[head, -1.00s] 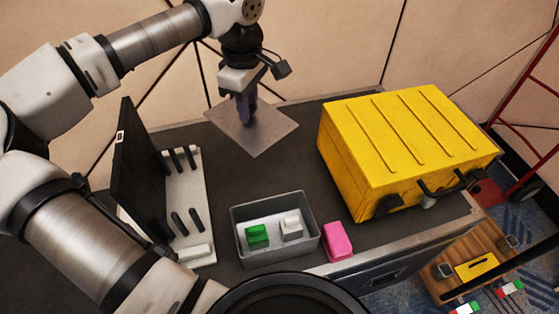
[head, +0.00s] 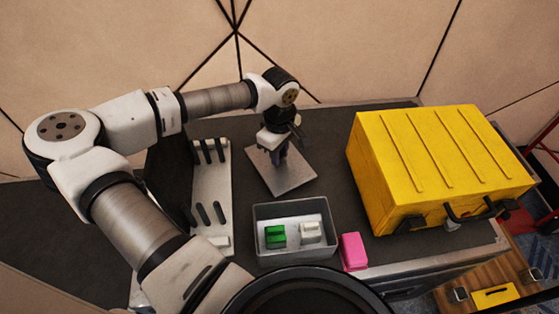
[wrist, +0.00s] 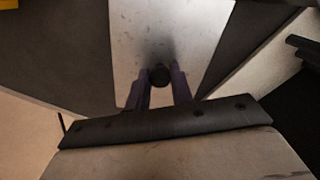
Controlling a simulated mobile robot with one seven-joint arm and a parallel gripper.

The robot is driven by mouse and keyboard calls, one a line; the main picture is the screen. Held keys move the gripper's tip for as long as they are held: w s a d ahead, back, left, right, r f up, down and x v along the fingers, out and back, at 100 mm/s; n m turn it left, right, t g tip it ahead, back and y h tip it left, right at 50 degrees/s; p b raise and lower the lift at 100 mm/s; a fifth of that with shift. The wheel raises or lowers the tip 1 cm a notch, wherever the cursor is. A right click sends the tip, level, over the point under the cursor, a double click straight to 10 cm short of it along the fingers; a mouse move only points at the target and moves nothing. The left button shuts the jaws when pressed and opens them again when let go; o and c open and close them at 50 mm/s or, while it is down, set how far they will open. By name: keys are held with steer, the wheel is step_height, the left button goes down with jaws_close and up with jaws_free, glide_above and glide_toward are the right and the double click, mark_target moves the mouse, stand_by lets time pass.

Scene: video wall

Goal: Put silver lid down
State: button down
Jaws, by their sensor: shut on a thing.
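The silver lid (head: 293,181) is a flat square metal plate above the dark table top, behind the grey bin. It also shows in the wrist view (wrist: 150,35), with a dark round knob (wrist: 159,76) at its middle. My gripper (head: 279,160) points down over the lid. In the wrist view its two fingers (wrist: 158,92) are shut on the knob. I cannot tell whether the lid touches the table or hangs just above it.
A grey bin (head: 256,226) holds a green block (head: 275,237) and a white block (head: 311,233). A pink block (head: 353,251) lies right of it. A yellow case (head: 430,165) fills the right. A white rack (head: 224,180) with dark pegs and a black panel stand left.

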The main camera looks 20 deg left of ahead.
steer(key=shift+f+p, duration=0.35)
steer(key=shift+f, duration=1.9)
steer(key=shift+f, duration=0.1)
steer(key=shift+f, duration=0.15)
steer(key=c, duration=1.2)
jaws_free()
steer(key=shift+c, duration=0.2)
steer(key=shift+r, duration=0.2)
steer(key=shift+r, duration=0.2)
step_height(320, 180, up, 12)
steer(key=shift+f+b, duration=0.15)
steer(key=shift+b, duration=1.1)
